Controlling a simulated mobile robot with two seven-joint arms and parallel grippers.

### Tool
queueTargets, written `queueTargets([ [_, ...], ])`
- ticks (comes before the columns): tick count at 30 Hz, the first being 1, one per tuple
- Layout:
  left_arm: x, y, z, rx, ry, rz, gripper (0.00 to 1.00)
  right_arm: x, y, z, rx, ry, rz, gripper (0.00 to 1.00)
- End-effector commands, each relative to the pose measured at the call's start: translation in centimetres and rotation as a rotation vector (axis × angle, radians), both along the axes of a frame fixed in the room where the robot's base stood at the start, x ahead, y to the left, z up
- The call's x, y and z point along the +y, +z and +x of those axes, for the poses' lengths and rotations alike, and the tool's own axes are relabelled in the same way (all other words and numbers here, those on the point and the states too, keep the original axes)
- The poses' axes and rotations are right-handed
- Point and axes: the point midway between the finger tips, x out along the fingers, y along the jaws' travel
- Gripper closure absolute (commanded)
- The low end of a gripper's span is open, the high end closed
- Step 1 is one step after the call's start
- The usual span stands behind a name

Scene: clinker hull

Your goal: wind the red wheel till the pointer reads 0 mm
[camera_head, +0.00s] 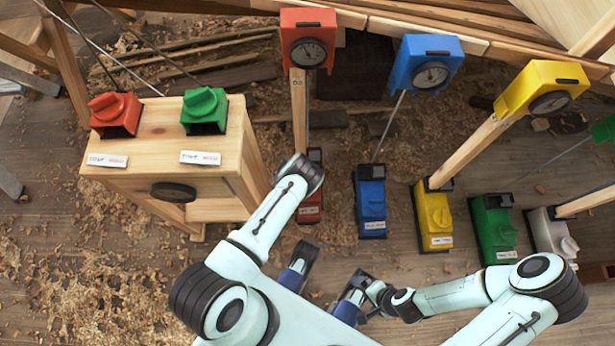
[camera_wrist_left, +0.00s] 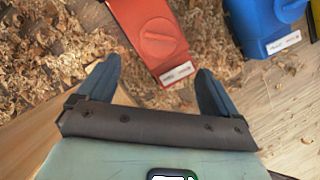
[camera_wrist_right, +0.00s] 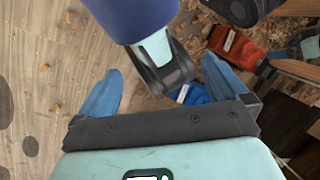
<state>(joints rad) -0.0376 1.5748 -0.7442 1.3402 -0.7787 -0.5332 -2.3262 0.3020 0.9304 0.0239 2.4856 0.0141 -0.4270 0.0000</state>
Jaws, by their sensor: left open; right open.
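A red floor box (camera_head: 311,208) is mostly hidden by my left forearm in the head view; the left wrist view shows its round red wheel (camera_wrist_left: 161,38) with a raised bar. My left gripper (camera_wrist_left: 158,68) is open and empty, with the red box ahead between and beyond its fingers; the head view hides it. A red gauge (camera_head: 307,25) with a dark round dial stands behind on a wooden post; its pointer reading is too small to tell. My right gripper (camera_head: 364,292) is open and empty, low in the middle, well apart from the red box.
Blue (camera_head: 371,203), yellow (camera_head: 434,218), green (camera_head: 493,230) and white (camera_head: 551,238) boxes stand right of the red one. Blue (camera_head: 426,62) and yellow (camera_head: 540,88) gauges stand behind. A wooden bench (camera_head: 170,155) with red (camera_head: 115,112) and green (camera_head: 205,108) knobs stands left.

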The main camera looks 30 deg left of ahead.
Motion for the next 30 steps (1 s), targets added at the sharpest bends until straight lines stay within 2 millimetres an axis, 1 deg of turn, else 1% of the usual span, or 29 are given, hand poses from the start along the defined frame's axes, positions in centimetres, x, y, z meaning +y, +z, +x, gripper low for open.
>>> queueTargets([
  [4, -0.1, -1.8, 0.6, -0.001, 0.002, -0.002, 0.06, 0.0, -0.8, 0.3, -0.01, -0.002, -0.002, 0.0],
  [6, -0.1, -3.2, 1.1, -0.001, 0.004, -0.002, 0.06, -0.1, -1.6, 0.6, -0.02, -0.005, -0.005, 0.0],
  [9, -0.3, -5.4, 1.9, -0.001, 0.003, -0.003, 0.06, -0.8, -3.2, 2.3, -0.065, -0.023, -0.026, 0.0],
  [18, -0.5, -9.4, 3.6, 0.001, 0.005, -0.001, 0.06, -3.2, -7.0, 7.3, -0.198, -0.078, -0.09, 0.0],
  [24, -0.7, -11.3, 4.4, 0.001, 0.005, -0.001, 0.06, -4.6, -8.8, 9.7, -0.262, -0.105, -0.123, 0.0],
  [30, -0.7, -11.9, 4.9, 0.0, 0.004, -0.001, 0.06, -5.2, -9.5, 10.9, -0.292, -0.117, -0.14, 0.0],
])
